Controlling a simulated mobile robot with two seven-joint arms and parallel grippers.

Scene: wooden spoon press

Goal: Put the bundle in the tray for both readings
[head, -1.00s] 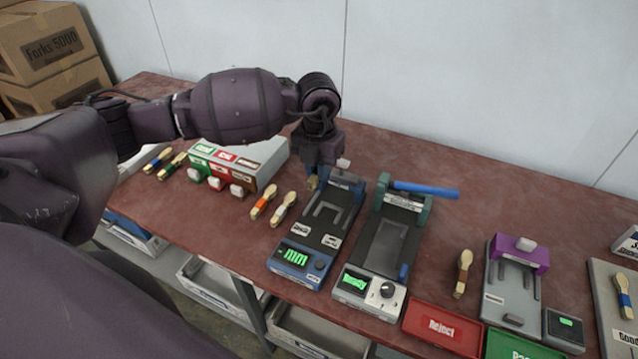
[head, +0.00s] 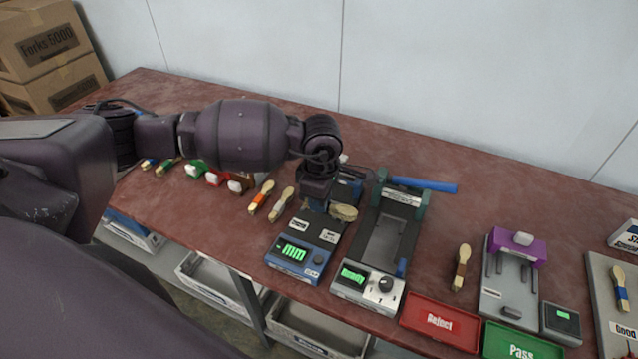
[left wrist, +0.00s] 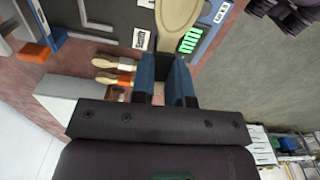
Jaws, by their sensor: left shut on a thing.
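My left gripper (head: 316,204) is shut on a wooden spoon bundle (head: 345,212) and holds it over the blue gauge (head: 296,262). The bundle's pale rounded end sticks out to the right of the fingers. In the left wrist view, the bundle (left wrist: 178,18) extends away from my fingers (left wrist: 168,85); its gripped part is hidden. The gauge's display shows "mm". The press (head: 382,245) with the blue lever (head: 424,186) stands to its right, its display reading "Ready". The red Reject tray (head: 440,323) and green Pass tray (head: 515,345) look empty. My right gripper is out of view.
Two bundles, orange-banded (head: 261,197) and pale-banded (head: 282,204), lie left of the gauge. Another bundle (head: 462,267) lies right of the press, beside a purple-bridged device (head: 515,250). A sample board (head: 600,300) stands far right. The table's back (head: 480,165) is clear.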

